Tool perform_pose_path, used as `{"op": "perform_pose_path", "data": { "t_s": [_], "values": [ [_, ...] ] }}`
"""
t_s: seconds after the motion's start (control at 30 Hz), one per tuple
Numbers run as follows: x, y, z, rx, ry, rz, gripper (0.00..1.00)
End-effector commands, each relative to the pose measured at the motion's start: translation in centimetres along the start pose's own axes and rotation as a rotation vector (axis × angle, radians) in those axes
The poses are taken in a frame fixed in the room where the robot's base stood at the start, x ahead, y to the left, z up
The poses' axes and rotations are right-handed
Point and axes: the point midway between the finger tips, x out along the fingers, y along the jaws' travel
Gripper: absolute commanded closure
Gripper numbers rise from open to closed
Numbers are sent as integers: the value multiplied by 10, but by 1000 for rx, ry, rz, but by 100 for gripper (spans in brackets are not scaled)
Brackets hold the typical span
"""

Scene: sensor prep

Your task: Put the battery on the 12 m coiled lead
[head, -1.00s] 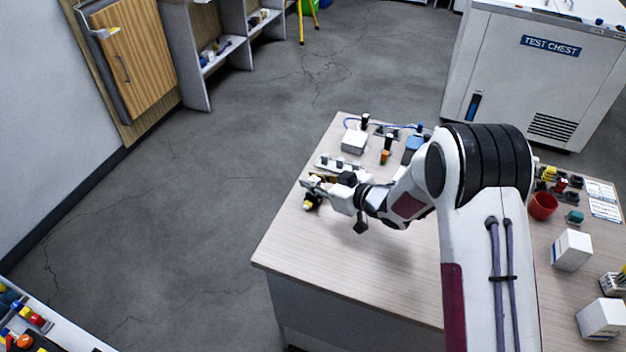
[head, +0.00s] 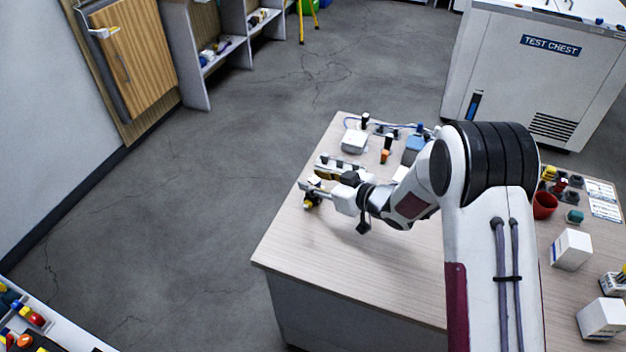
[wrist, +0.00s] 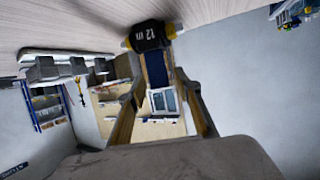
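The 12 m coiled lead (wrist: 152,36) is a black coil with yellow ends and a white "12 m" label. It lies on the table beyond my fingertips in the wrist view, and its black and yellow shape (head: 311,201) shows near the table's left edge in the head view. My gripper (head: 312,186) is low over the table beside the coil. In the wrist view its two tan-faced fingers (wrist: 158,88) stand apart. A dark blue shape shows between them; I cannot tell whether it is background. I cannot identify the battery with certainty.
A pale rack (head: 340,166) lies just behind my gripper. A white box (head: 355,141), an orange-topped black item (head: 385,156) and a blue block (head: 413,148) stand farther back. A red cup (head: 544,205) and white boxes (head: 571,250) stand at right. The table's front left is clear.

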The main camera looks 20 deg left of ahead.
Motion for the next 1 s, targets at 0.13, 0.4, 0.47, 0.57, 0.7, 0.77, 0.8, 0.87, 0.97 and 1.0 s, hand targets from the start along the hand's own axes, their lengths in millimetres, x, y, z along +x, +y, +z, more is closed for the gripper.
{"op": "perform_pose_path", "data": {
  "t_s": [0.13, 0.4, 0.47, 0.57, 0.7, 0.77, 0.8, 0.87, 0.97, 1.0],
  "values": [
    [-16, 1, -1, 0, 1, 2, 67],
    [-54, 0, -1, 1, 2, 2, 67],
    [-64, 1, 0, 1, 1, 2, 67],
    [-78, 1, 0, 1, 1, 3, 67],
    [-95, 1, -1, 0, 2, 2, 67],
    [-101, 1, 0, 0, 1, 2, 67],
    [-104, 0, 0, 1, 1, 1, 67],
    [-107, 0, 0, 0, 1, 1, 67],
    [-111, 0, 0, -1, 1, 0, 67],
    [-111, 0, 0, -1, 1, 0, 67]
  ]
}}
